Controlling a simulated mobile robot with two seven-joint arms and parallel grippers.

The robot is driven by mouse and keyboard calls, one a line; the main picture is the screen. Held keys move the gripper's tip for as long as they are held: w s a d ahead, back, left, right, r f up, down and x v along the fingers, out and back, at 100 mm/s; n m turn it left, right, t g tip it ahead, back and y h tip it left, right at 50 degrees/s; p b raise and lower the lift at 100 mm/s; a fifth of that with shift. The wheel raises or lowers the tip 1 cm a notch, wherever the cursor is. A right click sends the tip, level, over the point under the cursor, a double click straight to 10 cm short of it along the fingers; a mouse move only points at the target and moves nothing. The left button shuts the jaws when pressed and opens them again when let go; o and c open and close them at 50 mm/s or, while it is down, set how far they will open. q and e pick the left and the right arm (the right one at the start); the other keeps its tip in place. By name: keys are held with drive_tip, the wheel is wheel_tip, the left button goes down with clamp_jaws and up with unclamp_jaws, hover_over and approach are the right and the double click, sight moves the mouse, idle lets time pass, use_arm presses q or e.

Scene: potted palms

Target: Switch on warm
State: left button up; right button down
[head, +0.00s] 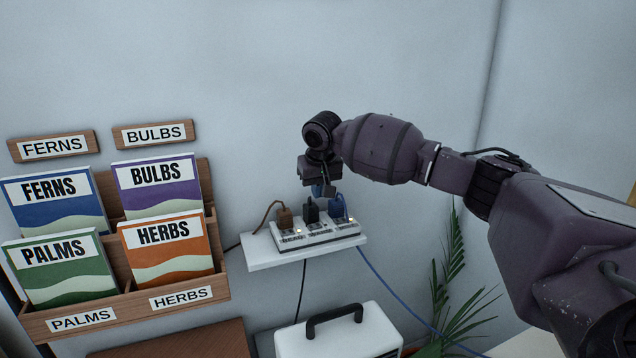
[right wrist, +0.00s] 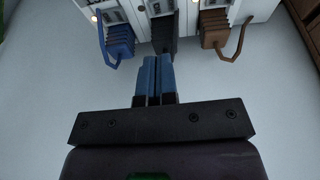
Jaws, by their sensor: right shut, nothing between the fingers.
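A white power strip (head: 318,236) with three sections lies on a small wall shelf. Brown (head: 285,217), black (head: 311,210) and blue (head: 338,207) plugs stand in it. Small print by the sections is too small to read, so I cannot tell which is warm. My right gripper (head: 321,191) hangs just above the plugs, its blue fingers shut and empty. In the right wrist view the fingertips (right wrist: 152,60) point at the black plug (right wrist: 163,35), between the blue plug (right wrist: 119,40) and the brown plug (right wrist: 213,28). Small lights glow on the strip. My left gripper is not in view.
The white shelf (head: 262,257) juts from the wall. A wooden rack (head: 130,304) of seed packets hangs at left. A white case with a black handle (head: 338,335) stands below, and a palm (head: 458,300) at right. Cords hang from the plugs. The wall above is clear.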

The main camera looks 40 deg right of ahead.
sight(318, 223)
drive_tip(key=x, duration=0.2)
drive_tip(key=b+x, duration=0.1)
drive_tip(key=x, duration=0.4)
drive_tip(key=shift+s+f, duration=0.15)
drive_tip(key=shift+s, duration=0.2)
drive_tip(key=shift+d+f, duration=0.1)
drive_tip(key=shift+f, duration=0.6)
